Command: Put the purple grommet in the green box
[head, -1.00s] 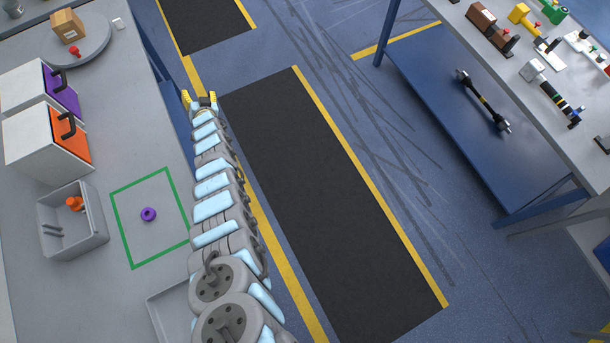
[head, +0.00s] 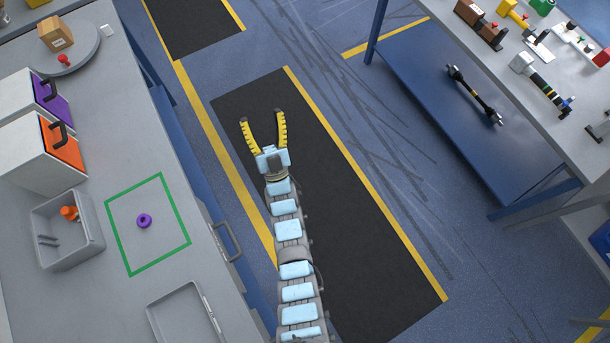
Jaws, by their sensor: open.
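The purple grommet (head: 144,221) lies flat on the grey left bench, inside a green square outline (head: 124,262) marked on the bench top. It is near the middle of the square and clear of its lines. My gripper (head: 262,116) has yellow fingers spread open with nothing between them. It is over the dark floor mat, to the right of the bench and apart from the grommet.
A grey bin (head: 72,261) with an orange part (head: 69,212) stands left of the square. Cabinets with a purple door (head: 51,99) and an orange door (head: 62,143) stand behind it. A shallow tray (head: 160,302) lies in front. A turntable (head: 82,53) carries a cardboard box (head: 55,34).

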